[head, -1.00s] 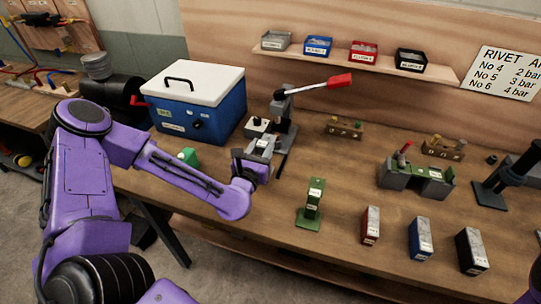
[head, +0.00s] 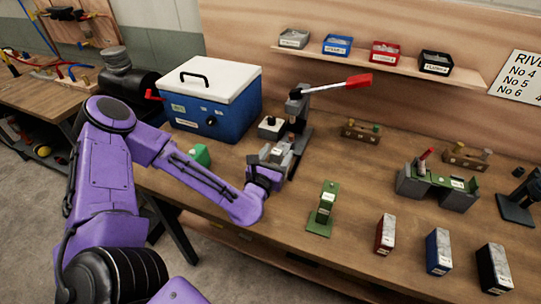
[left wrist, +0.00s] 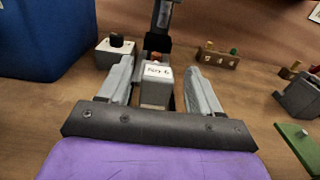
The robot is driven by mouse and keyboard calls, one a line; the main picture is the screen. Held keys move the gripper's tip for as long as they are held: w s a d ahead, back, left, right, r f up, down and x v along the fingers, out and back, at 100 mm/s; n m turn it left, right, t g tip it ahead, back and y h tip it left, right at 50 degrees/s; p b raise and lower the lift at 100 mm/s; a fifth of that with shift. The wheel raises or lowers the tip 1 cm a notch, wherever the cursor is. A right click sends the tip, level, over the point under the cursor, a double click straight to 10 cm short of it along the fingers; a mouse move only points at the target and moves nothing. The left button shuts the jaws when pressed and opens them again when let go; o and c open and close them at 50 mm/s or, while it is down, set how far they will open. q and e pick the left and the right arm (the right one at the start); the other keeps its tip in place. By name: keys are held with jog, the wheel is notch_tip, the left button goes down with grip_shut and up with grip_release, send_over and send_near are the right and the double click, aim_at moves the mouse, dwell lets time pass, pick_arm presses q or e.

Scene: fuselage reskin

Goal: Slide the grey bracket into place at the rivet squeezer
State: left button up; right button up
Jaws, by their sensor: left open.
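The grey bracket (left wrist: 156,88), a grey block with a white label on top, stands on the bench between the fingers of my left gripper (left wrist: 158,90) in the left wrist view. Gaps show on both sides of it, so the gripper is open around it. In the head view the left gripper (head: 274,160) is low at the front of the rivet squeezer (head: 301,112), which has a long lever with a red handle. The squeezer's dark post (left wrist: 161,18) rises just behind the bracket. The wrist partly hides the bracket in the head view. My right gripper is out of view.
A blue cooler (head: 208,105) with a white lid stands left of the squeezer, with a small white-topped box (head: 271,127) between them. A green stand (head: 323,208) is to the right. Red, blue and black blocks line the front edge. A green object (head: 201,155) sits behind my forearm.

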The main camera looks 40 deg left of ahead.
pick_arm(q)
jog(key=b+v, duration=0.1)
jog(key=v, duration=0.4)
jog(key=shift+s+d+f, duration=0.1)
jog(key=shift+s, duration=0.3)
jog(key=p+v, duration=0.4)
jog(key=v, duration=0.1)
jog(key=shift+s, duration=0.4)
